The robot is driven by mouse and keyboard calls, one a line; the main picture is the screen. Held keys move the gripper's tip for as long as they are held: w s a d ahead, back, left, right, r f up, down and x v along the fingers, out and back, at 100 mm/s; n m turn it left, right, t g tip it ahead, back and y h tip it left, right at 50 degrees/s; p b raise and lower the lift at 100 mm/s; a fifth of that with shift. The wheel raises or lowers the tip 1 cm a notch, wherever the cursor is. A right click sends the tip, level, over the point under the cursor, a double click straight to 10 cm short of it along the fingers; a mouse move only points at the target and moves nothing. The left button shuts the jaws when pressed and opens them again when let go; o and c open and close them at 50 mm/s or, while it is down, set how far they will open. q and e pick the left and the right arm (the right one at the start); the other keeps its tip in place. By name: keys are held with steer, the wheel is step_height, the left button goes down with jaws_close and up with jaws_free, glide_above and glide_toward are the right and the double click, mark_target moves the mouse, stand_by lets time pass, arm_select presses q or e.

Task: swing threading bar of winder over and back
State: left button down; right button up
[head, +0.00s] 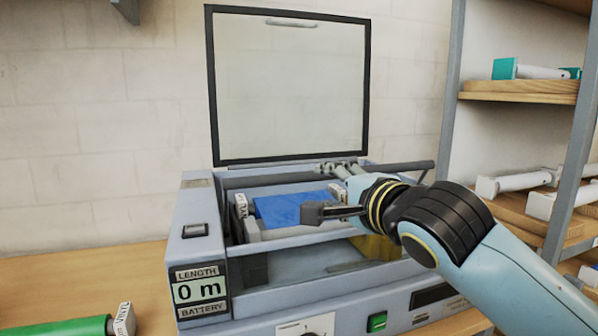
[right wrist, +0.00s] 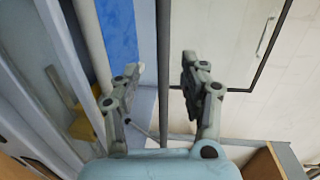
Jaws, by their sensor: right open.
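The winder (head: 200,225) is a blue-grey machine on a wooden bench, with its framed clear lid raised. A dark grey bar (head: 265,180) runs across its top rear; I take it for the threading bar. Blue film (head: 285,208) lies in front of it. My right gripper (head: 336,167) reaches in from the right, at the bar. In the right wrist view its jaws (right wrist: 163,68) are open, with the dark bar (right wrist: 164,110) passing between the fingers; I cannot tell whether either touches it. My arm hides part of the winder's right side. My left gripper is not in view.
The raised lid (head: 290,90) stands behind the bar. A green vinyl roll (head: 60,327) lies on the bench at front left. Shelves with rolls (head: 515,182) stand at the right. The length display (head: 199,290) reads 0 m. The bench left of the winder is mostly clear.

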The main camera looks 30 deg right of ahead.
mark_target(317, 177)
steer(key=shift+m+h, duration=0.5)
steer(key=shift+h, duration=0.1)
steer(key=x, duration=0.3)
steer(key=p+x, duration=0.1)
steer(key=x, duration=0.2)
steer(key=p+x, duration=0.1)
steer(key=x, duration=0.2)
steer(key=shift+s+d+r, duration=0.1)
steer(key=shift+d+r, duration=0.1)
steer(key=shift+d, duration=0.15)
steer(key=shift+w+d+f, duration=0.1)
steer(key=shift+w+d, duration=0.05)
steer(key=shift+w, duration=0.4)
steer(key=shift+f, duration=0.1)
jaws_close()
steer(key=shift+w+f, duration=0.15)
steer(key=shift+w, duration=0.05)
